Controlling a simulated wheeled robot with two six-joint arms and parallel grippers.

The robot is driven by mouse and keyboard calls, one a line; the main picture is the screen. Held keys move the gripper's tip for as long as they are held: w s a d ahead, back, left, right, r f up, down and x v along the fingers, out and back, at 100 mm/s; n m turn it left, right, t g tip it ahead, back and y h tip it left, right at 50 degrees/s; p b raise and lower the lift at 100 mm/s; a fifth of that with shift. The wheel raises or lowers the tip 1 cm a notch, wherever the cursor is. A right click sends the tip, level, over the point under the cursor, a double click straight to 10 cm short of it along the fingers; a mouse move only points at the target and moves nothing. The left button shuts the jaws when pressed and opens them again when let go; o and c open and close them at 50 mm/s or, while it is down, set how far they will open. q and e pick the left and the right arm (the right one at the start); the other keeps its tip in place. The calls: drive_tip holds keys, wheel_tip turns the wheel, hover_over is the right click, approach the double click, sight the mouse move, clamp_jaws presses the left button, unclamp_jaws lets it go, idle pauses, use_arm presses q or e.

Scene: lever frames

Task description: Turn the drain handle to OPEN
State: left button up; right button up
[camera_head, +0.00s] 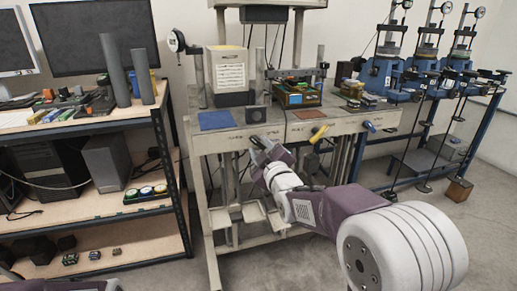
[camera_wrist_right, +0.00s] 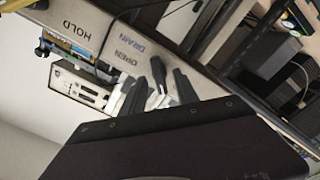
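The DRAIN label (camera_wrist_right: 130,45) and the OPEN label (camera_wrist_right: 128,60) show on the pale front face of the bench in the right wrist view. My right gripper (camera_head: 259,145) is at this front edge, below the left half of the bench top. Its dark and pale fingers (camera_wrist_right: 157,88) are close to the labels. No drain handle shows clearly; the gripper may hide it. I cannot tell whether the fingers touch or hold anything. A yellow handle (camera_head: 318,133) and a blue handle (camera_head: 369,126) stick out farther right, apart from the gripper. My left gripper is not in view.
A HOLD label (camera_wrist_right: 75,38) is on the same face. A shelf rack (camera_head: 165,150) stands close on the left. Blue test stands (camera_head: 385,75) are at the right.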

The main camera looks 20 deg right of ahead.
drive_tip(key=shift+w, duration=0.8)
drive_tip(key=shift+c, duration=0.3)
clamp_jaws()
